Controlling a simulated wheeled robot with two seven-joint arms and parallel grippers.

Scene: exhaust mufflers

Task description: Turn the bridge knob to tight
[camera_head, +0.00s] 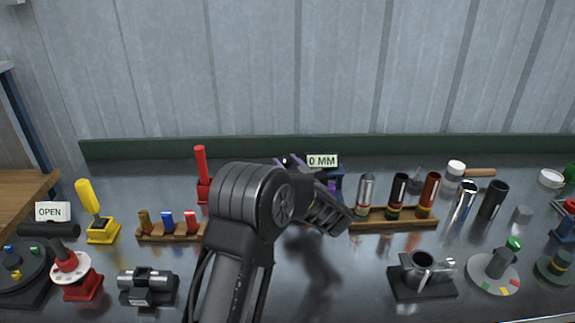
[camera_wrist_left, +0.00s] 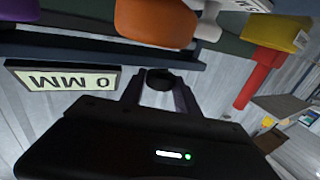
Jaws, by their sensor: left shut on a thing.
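My left gripper (camera_head: 291,162) reaches in behind its own dark arm, beside the white "0 MM" sign (camera_head: 322,161). In the left wrist view its two fingers (camera_wrist_left: 160,90) are closed around a dark round knob (camera_wrist_left: 160,77). The sign (camera_wrist_left: 65,80) shows upside down to the left of the fingers there. The knob's mount is mostly hidden by my arm in the head view; only purple and dark blue parts show near the sign. No mark for tight can be read. My right gripper is out of view.
A red upright handle (camera_head: 201,162) stands left of my arm. A wooden rack (camera_head: 408,221) with several tubes is to the right, and a small rack (camera_head: 160,236) with coloured pieces to the left. A yellow-handled lever (camera_head: 89,198) stands further left. A green rail (camera_head: 420,146) runs along the back.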

